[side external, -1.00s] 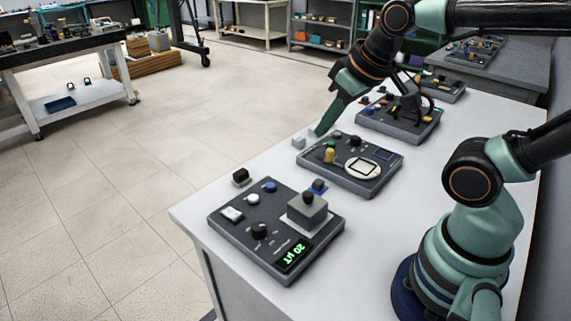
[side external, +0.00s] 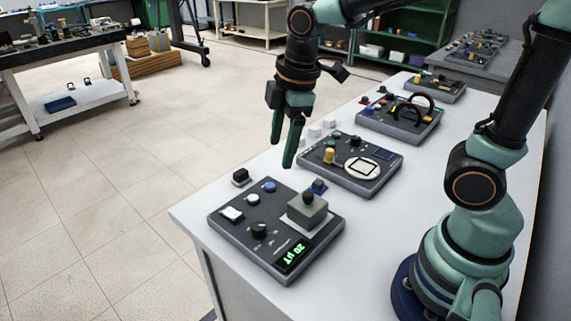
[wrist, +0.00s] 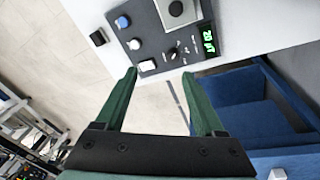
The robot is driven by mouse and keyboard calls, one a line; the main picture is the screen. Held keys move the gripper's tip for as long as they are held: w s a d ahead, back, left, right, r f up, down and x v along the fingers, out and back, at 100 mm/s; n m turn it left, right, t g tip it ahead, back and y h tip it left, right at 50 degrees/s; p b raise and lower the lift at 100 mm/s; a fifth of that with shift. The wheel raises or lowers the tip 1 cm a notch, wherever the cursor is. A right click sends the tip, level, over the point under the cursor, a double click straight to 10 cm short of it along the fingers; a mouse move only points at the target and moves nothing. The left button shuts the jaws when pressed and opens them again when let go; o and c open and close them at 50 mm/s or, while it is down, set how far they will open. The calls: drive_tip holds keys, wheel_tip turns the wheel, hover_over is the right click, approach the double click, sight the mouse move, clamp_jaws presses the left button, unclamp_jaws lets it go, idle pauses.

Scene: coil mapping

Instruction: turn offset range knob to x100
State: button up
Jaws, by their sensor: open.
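The near grey control box (side external: 276,229) lies on the white table, with a lit green display (side external: 293,255) reading 20 µT. A black knob with markings around it (side external: 259,230) sits left of the display; it also shows in the wrist view (wrist: 171,55). I cannot read its labels or setting, nor confirm that it is the offset range knob. A white knob, a blue knob and a white rocker sit on the same panel. My gripper (side external: 282,152) is open and empty, pointing down above and behind the box. In the wrist view its fingers (wrist: 160,75) point toward the panel without touching it.
A grey block with a black knob (side external: 307,208) rises from the box's right side. A small black-topped piece (side external: 241,177) stands behind the box. A second box with a yellow knob (side external: 350,162) lies farther back. A blue structure (wrist: 235,105) fills the wrist view's right.

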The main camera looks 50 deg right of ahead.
sight(259, 225)
drive_tip(key=a+f+n, duration=0.1)
drive_tip(key=f+n, duration=0.2)
drive_tip(key=f, duration=0.3)
drive_tip(key=w+a+f+n+g, duration=0.1)
drive_tip(key=a+f+n, duration=0.1)
drive_tip(key=f, duration=0.3)
drive_tip(key=w+a+f+n+g, duration=0.1)
drive_tip(key=a+f+n, duration=0.1)
drive_tip(key=f, duration=0.4)
drive_tip(key=shift+w+f+n, duration=0.2)
drive_tip(key=shift+f+n, duration=0.1)
drive_tip(key=shift+n, duration=0.5)
drive_tip(key=shift+c, duration=0.3)
clamp_jaws()
